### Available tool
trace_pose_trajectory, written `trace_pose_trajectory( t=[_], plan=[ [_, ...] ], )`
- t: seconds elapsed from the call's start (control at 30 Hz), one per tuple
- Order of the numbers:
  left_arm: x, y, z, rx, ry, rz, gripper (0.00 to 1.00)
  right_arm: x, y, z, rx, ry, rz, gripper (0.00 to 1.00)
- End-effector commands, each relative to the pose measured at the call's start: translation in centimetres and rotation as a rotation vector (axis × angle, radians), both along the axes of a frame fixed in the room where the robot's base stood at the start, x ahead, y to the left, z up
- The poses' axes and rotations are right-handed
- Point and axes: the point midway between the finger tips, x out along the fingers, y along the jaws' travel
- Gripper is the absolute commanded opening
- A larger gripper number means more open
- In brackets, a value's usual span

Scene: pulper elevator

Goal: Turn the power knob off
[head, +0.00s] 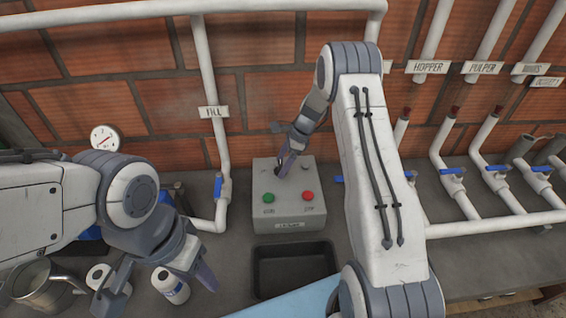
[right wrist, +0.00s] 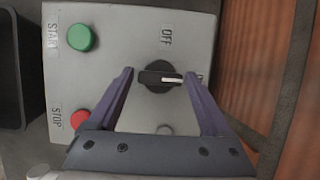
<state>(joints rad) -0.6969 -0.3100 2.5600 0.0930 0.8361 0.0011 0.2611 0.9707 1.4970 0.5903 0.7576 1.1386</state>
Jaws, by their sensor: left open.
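The grey control box (head: 290,218) stands on the counter against the brick wall, with a green START button (head: 268,197) and a red STOP button (head: 308,196). In the right wrist view the black power knob (right wrist: 154,78) lies between my right gripper's fingertips (right wrist: 160,75). Its white pointer mark faces right in that picture, and the OFF label (right wrist: 167,36) is above it. The fingers are apart, with a gap at the knob's left; whether the right finger touches it I cannot tell. In the head view my right gripper (head: 288,160) mostly hides the knob. My left gripper (head: 155,285) is open, at lower left.
A black tray (head: 262,290) sits in front of the box. Pipes with blue valve handles (head: 495,168) run at the right. A FILL pipe (head: 212,95) rises left of the box.

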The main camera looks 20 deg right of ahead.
Motion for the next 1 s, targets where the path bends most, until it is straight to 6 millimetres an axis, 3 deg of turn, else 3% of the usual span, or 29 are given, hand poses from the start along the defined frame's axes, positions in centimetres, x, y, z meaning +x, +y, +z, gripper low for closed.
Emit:
trace_pose_trajectory(
  t=[0.03,0.17,0.57,1.0],
  plan=[
    [0.0,0.0,0.0,0.000,0.000,0.000,0.50,0.0,0.0,0.0,0.000,0.000,0.000,0.59],
    [0.0,0.0,0.0,0.000,0.000,0.000,0.50,0.0,0.0,0.0,0.000,0.000,0.000,0.12],
    [0.0,0.0,-0.2,0.000,0.000,0.000,0.50,0.1,-0.1,0.0,0.000,0.000,0.078,0.12],
    [0.0,0.0,-1.1,0.000,0.000,-0.001,0.50,0.3,-0.1,-0.1,0.000,0.000,0.443,0.12]
  ],
)
